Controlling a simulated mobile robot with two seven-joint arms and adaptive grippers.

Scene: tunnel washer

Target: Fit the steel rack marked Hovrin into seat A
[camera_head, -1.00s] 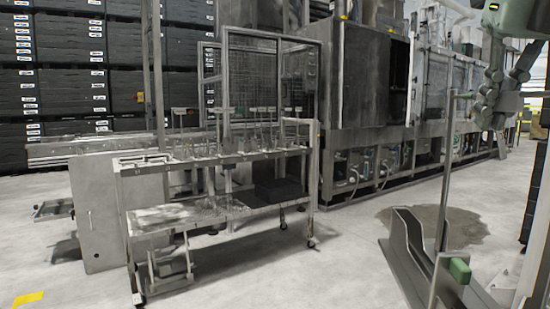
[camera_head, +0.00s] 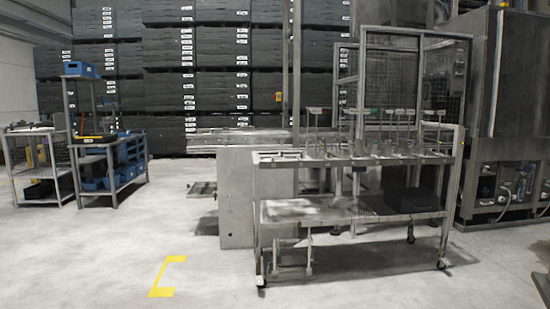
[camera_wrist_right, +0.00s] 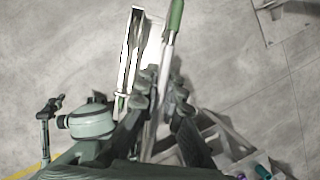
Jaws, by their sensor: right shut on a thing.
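In the right wrist view my right gripper (camera_wrist_right: 157,92) is shut on a steel piece with a green grip (camera_wrist_right: 175,16) and a bright channel-shaped part (camera_wrist_right: 134,48). It looks like a steel rack; no Hovrin mark can be read, and the fingers hide part of it. The head view shows neither gripper now. A steel trolley (camera_head: 284,158) stands right of centre there, with several upright pegs and holders along its top. I cannot make out a letter A or tell which place is seat A.
A black box (camera_head: 412,200) sits on the trolley's lower shelf. A steel cabinet (camera_head: 236,200) stands beside it, and a mesh frame (camera_head: 440,75) behind. Shelving with blue bins (camera_head: 120,160) is at left. A yellow floor mark (camera_head: 165,278) lies on clear floor in front.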

